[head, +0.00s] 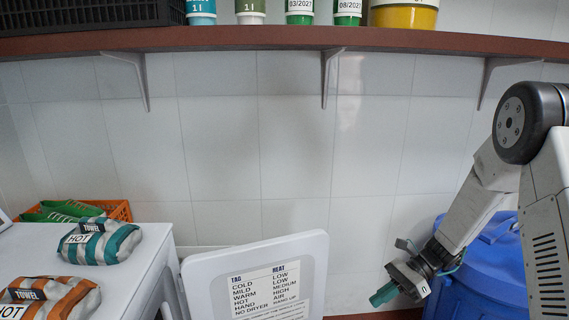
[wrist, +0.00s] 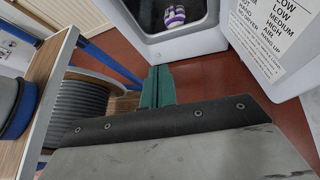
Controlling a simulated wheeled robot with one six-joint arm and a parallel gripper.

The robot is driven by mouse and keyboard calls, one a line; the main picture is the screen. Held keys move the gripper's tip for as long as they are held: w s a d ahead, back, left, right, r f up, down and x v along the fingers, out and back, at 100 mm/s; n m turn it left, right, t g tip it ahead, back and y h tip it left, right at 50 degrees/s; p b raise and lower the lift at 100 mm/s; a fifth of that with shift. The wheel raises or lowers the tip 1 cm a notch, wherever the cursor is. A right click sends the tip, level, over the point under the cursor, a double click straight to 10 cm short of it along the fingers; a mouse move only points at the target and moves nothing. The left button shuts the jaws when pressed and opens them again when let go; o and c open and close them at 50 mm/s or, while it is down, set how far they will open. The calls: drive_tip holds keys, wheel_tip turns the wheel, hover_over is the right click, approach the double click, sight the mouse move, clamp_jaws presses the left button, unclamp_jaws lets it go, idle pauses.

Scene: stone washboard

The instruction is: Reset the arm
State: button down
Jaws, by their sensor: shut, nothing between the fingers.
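My gripper (head: 384,295) hangs at the lower right of the head view, at the end of my arm, in front of a blue bin. Its green fingers are together with nothing between them. In the wrist view my gripper (wrist: 158,75) points out over the red-brown floor, fingers side by side and empty. My arm comes in from the right edge of the head view and slopes down to the left.
A white panel with a tag-and-heat chart (head: 262,285) stands left of my gripper. A blue bin (head: 500,262) is behind my arm. Rolled towels (head: 100,241) lie on a white top at left. A shelf (head: 250,38) with cans runs above. In the wrist view, a striped item (wrist: 175,15) sits inside a white opening.

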drive_tip(key=s+d+r+n+t+h, duration=0.1)
drive_tip(key=s+r+n+t+h, duration=0.1)
drive_tip(key=s+r+n+h, duration=0.3)
drive_tip(key=s+d+r+n+t+h, duration=0.1)
drive_tip(key=s+r+n+t+h, duration=0.2)
drive_tip(key=s+r+n, duration=0.9)
drive_tip(key=s+r+h, duration=0.3)
drive_tip(key=s+r, duration=0.4)
drive_tip(key=s, duration=0.2)
drive_tip(key=shift+s+d+h, duration=0.3)
